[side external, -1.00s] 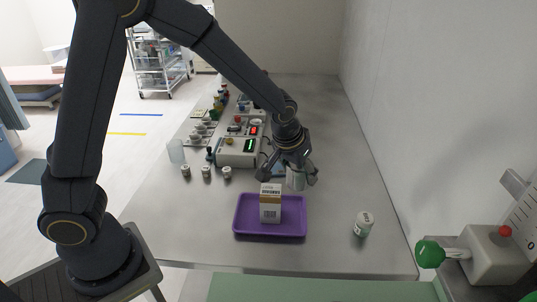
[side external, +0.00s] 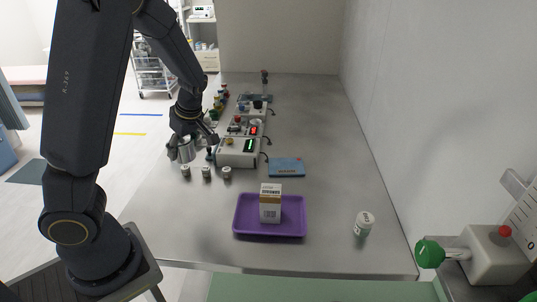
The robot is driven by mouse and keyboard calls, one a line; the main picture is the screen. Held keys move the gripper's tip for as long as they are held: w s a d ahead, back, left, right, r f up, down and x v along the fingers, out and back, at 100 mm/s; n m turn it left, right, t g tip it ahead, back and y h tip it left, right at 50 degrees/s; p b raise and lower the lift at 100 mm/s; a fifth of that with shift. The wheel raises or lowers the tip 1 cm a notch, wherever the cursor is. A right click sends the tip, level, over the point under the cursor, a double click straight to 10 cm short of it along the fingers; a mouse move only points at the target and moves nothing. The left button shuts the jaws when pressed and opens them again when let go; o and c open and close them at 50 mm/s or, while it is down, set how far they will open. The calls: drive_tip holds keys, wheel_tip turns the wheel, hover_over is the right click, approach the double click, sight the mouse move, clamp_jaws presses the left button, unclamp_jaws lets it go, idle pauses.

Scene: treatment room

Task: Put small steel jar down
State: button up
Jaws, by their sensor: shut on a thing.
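My gripper (side external: 188,150) is at the left edge of the steel table, left of the beige device. It is shut on the small steel jar (side external: 186,154), a grey metallic cylinder held roughly upright between the fingers. The jar is just behind the row of small lidded jars. I cannot tell whether its base touches the table. The fingers cover part of it.
Several small lidded jars (side external: 206,172) stand in front of the beige device (side external: 238,151). A purple tray (side external: 270,234) holds a carton (side external: 270,204). The table's right side is mostly clear.

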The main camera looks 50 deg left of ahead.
drive_tip(key=s+a+n+g+h, duration=0.1)
drive_tip(key=s+a+n+g, duration=0.1)
drive_tip(key=s+a+n, duration=0.35)
drive_tip(key=f, duration=0.5)
drive_tip(key=s+d+f, duration=0.1)
drive_tip(key=f, duration=0.5)
drive_tip(key=d+f, duration=0.1)
drive_tip(key=f, duration=0.5)
drive_tip(key=shift+s, duration=0.3)
drive_tip(key=o, duration=1.3)
drive_tip(key=shift+c, duration=0.2)
